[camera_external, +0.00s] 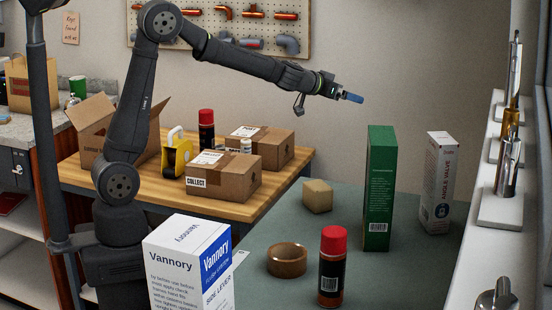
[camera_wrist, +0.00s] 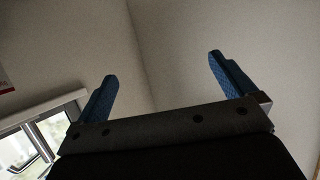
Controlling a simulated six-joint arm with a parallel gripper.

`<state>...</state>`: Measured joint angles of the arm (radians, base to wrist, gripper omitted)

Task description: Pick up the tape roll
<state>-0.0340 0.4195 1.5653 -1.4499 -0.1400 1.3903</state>
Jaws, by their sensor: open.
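The tape roll (camera_external: 287,272) is a brown ring lying flat on the grey-green table in the external view. It stands between the white Vannory box and a black spray can with a red cap. My gripper (camera_external: 358,97) is high above the table, up and to the right of the roll, well apart from it. In the wrist view my gripper (camera_wrist: 160,75) shows two blue fingers spread wide with nothing between them. The wrist view shows only walls and a window, and the tape roll is not in it.
Near the roll are the red-capped can (camera_external: 333,268), the Vannory box (camera_external: 190,265) and a small tan block (camera_external: 317,196). A tall green box (camera_external: 380,188) and a white valve box (camera_external: 439,182) stand at the right. A wooden table (camera_external: 262,205) holds cardboard boxes.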

